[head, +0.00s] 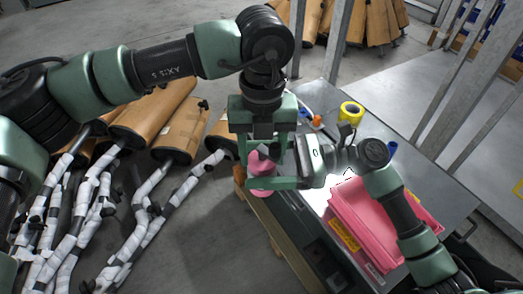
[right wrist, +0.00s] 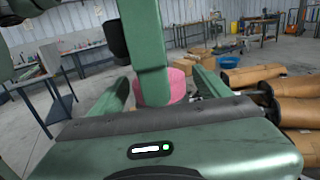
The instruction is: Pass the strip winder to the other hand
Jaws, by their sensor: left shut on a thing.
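The pink strip winder (head: 261,172) hangs below my left gripper (head: 262,150), which is shut on it and points down. The left gripper's fingers hide part of the winder. My right gripper (head: 276,170) comes in from the right, level with the winder. In the right wrist view, the right gripper's two green fingers (right wrist: 165,88) are apart, one on each side of the pink winder (right wrist: 179,85). A green finger of my left gripper stands in front of the winder there. I cannot tell whether the right fingers touch it.
A pink bin (head: 385,222) and a yellow tape roll (head: 351,112) are on the grey workbench (head: 405,150) at the right. Brown mufflers (head: 180,130) and white-wrapped pipes (head: 150,225) lie at the left. Bare floor (head: 225,245) shows below the grippers.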

